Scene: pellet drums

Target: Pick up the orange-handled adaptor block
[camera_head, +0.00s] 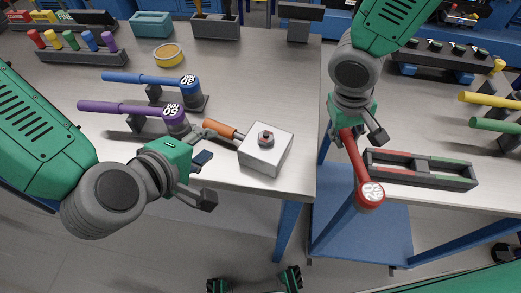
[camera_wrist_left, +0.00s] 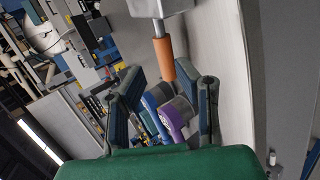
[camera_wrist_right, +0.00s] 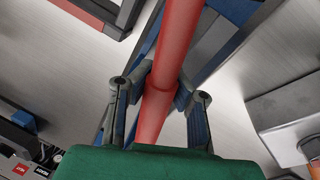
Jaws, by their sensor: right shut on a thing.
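The adaptor block (camera_head: 265,149) is a pale box with a dark nut on top and an orange handle (camera_head: 220,129) pointing left. It sits near the front edge of the left table. My left gripper (camera_head: 208,166) is open and empty, just in front of the handle. In the left wrist view the orange handle (camera_wrist_left: 163,58) lies ahead, roughly between the open fingers (camera_wrist_left: 166,92), with part of the block (camera_wrist_left: 155,6) at the top edge. My right gripper (camera_head: 355,138) is shut on a red-handled tool (camera_head: 356,162) with a round labelled head; its red shaft (camera_wrist_right: 168,75) crosses the fingers in the right wrist view.
Purple (camera_head: 130,109) and blue (camera_head: 140,79) labelled tools rest on stands beside the left gripper. A rack of coloured handles (camera_head: 80,57), a yellow ring (camera_head: 168,55) and a teal bin (camera_head: 151,24) stand behind. A slotted tray (camera_head: 420,169) lies on the right table. A gap separates the tables.

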